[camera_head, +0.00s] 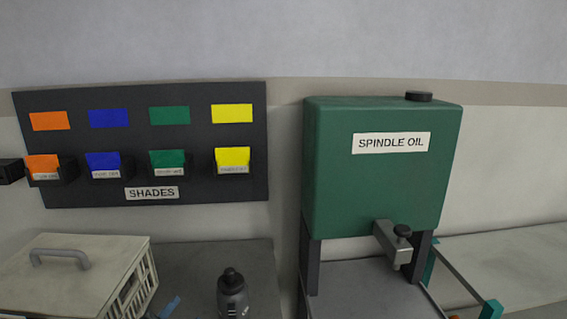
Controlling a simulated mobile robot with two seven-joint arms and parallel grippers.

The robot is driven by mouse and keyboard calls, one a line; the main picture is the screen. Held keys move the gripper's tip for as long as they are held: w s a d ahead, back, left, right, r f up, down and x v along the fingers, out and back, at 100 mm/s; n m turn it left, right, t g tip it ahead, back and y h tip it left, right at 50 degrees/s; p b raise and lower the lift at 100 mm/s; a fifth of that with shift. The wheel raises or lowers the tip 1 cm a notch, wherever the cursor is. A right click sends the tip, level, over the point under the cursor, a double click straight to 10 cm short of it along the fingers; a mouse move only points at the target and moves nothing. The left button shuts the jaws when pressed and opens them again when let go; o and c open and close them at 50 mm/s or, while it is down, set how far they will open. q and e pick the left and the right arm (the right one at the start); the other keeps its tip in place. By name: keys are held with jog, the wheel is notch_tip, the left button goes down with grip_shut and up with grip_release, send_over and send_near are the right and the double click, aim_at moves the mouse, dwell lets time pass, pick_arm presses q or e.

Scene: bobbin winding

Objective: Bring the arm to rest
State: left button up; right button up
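Neither of my arms can be made out in the head view, and neither gripper shows. I cannot tell where they are or whether they hold anything. A dark block (10,171) is cut off by the left edge, beside the shades board, and I cannot tell what it is.
A black shades board (225,190) with coloured cards hangs on the wall. A green spindle oil tank (380,190) with a tap stands on dark legs. A lidded crate (75,265) and a dark bottle (232,297) stand on the grey surface below. A teal-ended frame (490,309) is at right.

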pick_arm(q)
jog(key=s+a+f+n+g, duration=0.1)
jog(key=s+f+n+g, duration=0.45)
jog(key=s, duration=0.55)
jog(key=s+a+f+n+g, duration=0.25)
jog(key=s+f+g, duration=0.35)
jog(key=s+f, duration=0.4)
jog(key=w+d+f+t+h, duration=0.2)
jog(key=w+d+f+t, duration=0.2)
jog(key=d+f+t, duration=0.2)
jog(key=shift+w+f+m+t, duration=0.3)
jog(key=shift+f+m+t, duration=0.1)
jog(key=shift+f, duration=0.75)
